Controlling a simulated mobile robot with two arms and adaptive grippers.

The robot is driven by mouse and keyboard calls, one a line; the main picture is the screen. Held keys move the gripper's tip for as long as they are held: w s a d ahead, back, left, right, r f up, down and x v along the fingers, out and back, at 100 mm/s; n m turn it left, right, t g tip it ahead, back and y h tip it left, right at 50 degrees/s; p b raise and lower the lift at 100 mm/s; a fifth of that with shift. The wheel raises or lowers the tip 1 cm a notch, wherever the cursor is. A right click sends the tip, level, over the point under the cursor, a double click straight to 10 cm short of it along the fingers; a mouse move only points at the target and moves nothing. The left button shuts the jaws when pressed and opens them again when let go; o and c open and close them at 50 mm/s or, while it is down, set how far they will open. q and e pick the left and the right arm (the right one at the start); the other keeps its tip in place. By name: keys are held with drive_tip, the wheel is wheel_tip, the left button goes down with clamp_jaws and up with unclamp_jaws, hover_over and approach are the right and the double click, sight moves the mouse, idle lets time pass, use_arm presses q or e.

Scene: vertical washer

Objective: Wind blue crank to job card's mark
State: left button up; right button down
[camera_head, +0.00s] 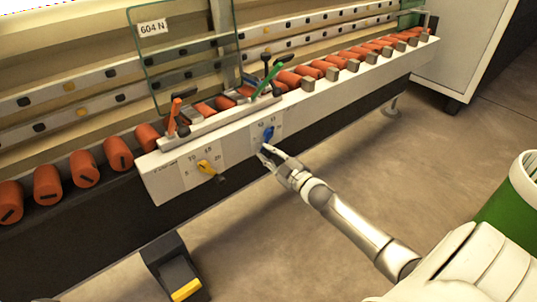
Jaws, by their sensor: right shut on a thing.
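The blue crank (268,133) sits on the right dial plate of the white front panel (231,152). My right gripper (266,150) is at the blue crank, shut on it, and partly covers its lower end. Number marks stand around the crank, too small to read surely. A yellow crank (206,167) sits to the left on its own dial, with marks such as 10, 15 and 20. A card reading "604 N" (152,28) is on the glass pane at the upper left. My left gripper does not show.
Orange rollers (86,168) run along the machine, with orange (174,114) and green (268,77) levers above the panel. A black pedal with a yellow tip (186,290) stands on the floor. A green bin (513,210) is at right. Floor between is clear.

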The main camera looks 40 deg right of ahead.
drive_tip(key=shift+f, duration=0.1)
idle(0.3)
drive_tip(key=c, duration=1.3)
unclamp_jaws()
drive_tip(key=shift+o, duration=0.2)
drive_tip(key=shift+s, duration=0.1)
drive_tip(key=s, duration=1.1)
drive_tip(key=shift+s+d, duration=0.4)
drive_tip(key=shift+d, duration=0.05)
